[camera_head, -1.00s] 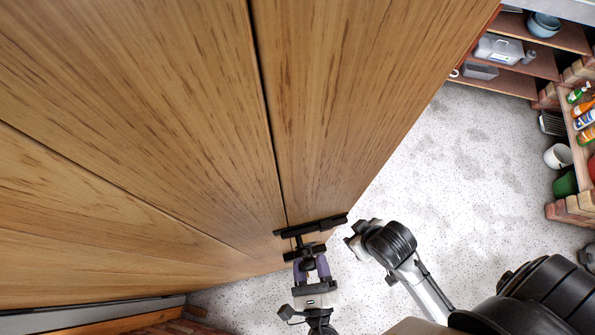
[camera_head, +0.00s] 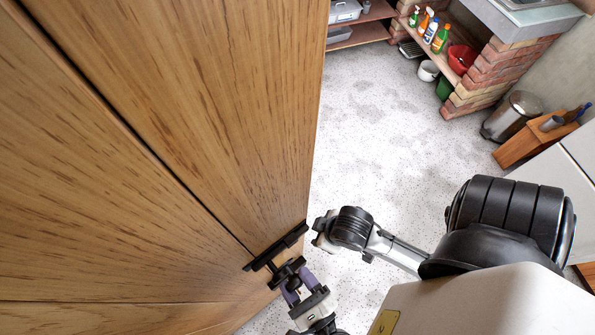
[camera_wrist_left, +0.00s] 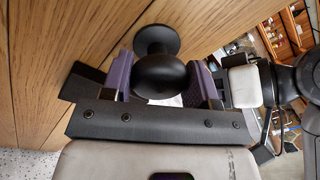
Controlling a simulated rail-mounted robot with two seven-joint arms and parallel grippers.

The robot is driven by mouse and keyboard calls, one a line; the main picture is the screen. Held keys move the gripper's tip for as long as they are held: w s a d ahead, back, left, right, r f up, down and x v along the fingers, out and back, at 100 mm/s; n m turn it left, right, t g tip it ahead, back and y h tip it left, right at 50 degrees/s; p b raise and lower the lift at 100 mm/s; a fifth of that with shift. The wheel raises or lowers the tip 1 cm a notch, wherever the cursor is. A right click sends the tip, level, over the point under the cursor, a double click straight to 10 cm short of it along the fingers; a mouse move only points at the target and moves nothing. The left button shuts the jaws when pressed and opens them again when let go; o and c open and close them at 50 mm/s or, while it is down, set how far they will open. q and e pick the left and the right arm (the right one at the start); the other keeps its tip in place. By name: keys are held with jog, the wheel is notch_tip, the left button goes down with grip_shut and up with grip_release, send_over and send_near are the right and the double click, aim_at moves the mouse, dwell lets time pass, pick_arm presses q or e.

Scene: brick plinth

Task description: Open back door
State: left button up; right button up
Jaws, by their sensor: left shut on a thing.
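The wooden door (camera_head: 170,140) fills the left of the head view, with plank seams running across it. A black round knob (camera_wrist_left: 160,76) stands on it in the left wrist view. My left gripper (camera_head: 287,284) is at the door's lower edge in the head view, and its purple fingers are either side of the knob, shut on it. A long dark bar (camera_head: 277,247) lies between the gripper and the door face. My right gripper (camera_head: 324,232) is close to the right of this bar, apart from the knob. Its fingers are too small to read.
Speckled grey floor (camera_head: 385,130) is open right of the door. Beyond are a brick counter (camera_head: 500,75), shelves with bottles (camera_head: 430,28), a red bowl (camera_head: 461,59), a bin (camera_head: 512,116) and a wooden box (camera_head: 530,138).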

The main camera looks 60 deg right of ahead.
pick_arm(q)
jog(key=o, duration=1.3)
jog(key=shift+b+v, duration=1.9)
jog(key=shift+v, duration=5)
jog(key=shift+f, duration=0.1)
